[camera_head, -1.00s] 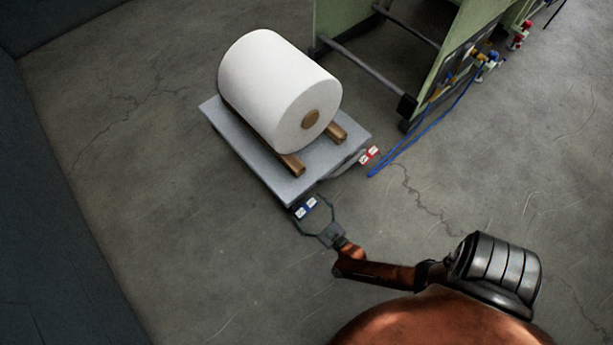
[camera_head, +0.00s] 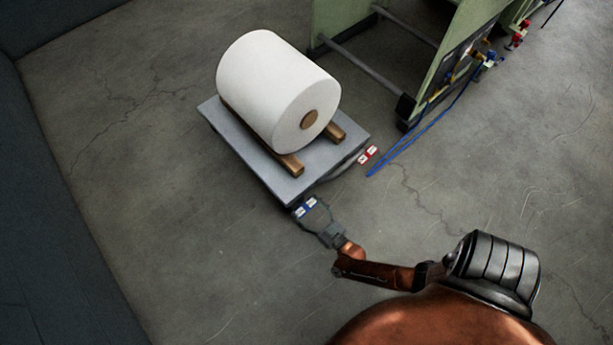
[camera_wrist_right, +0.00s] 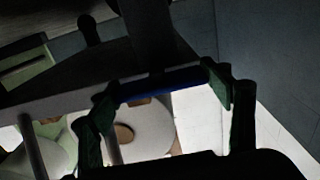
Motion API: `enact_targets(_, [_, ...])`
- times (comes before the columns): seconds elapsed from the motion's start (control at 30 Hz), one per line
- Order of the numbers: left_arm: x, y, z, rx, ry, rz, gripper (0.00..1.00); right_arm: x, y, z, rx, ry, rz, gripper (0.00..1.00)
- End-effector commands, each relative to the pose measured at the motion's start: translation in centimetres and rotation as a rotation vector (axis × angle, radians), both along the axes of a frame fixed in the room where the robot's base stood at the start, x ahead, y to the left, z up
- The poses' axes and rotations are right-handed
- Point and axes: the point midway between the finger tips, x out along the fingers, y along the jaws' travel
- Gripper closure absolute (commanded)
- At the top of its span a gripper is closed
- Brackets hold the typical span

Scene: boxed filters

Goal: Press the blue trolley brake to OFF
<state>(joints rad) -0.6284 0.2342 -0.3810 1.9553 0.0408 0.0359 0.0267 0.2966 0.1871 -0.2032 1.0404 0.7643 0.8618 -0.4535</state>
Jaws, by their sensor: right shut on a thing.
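The blue trolley brake (camera_head: 305,207) is a small blue pedal with white label patches at the near corner of the grey trolley (camera_head: 277,187). My right gripper (camera_head: 309,209) is shut on it, with a finger at each side. In the right wrist view the brake shows as a blue bar (camera_wrist_right: 160,86) spanning between the two dark green fingers of the gripper (camera_wrist_right: 162,88). The labels cannot be read, so I cannot tell the brake's setting. My left gripper is not in view.
A large white roll (camera_head: 275,90) lies on wooden bars (camera_head: 288,163) on the trolley. A red pedal (camera_head: 367,155) sits at its right corner. Blue hoses (camera_head: 405,148) and a green machine frame (camera_head: 440,75) are to the right. The floor at left is clear.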

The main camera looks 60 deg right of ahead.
Motion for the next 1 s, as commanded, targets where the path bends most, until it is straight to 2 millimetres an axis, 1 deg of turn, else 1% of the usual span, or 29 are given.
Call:
enact_targets(0.1, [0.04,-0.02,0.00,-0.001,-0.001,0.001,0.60,-0.13,-0.17,-0.11,0.119,-0.027,-0.002,0.52])
enact_targets(0.3, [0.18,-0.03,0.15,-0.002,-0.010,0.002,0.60,-0.15,-0.29,-0.11,0.252,-0.059,-0.001,0.52])
enact_targets(0.67, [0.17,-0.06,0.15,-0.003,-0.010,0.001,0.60,-0.17,-0.32,-0.13,0.279,-0.065,-0.002,0.52])
enact_targets(0.7, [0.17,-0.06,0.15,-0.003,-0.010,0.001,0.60,-0.17,-0.32,-0.13,0.278,-0.065,-0.002,0.26])
enact_targets(0.93, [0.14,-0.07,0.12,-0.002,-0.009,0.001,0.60,-0.11,-0.29,-0.09,0.275,-0.065,-0.001,0.10])
enact_targets(1.0, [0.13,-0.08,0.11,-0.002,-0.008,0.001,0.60,-0.11,-0.28,-0.08,0.275,-0.065,0.000,0.10])
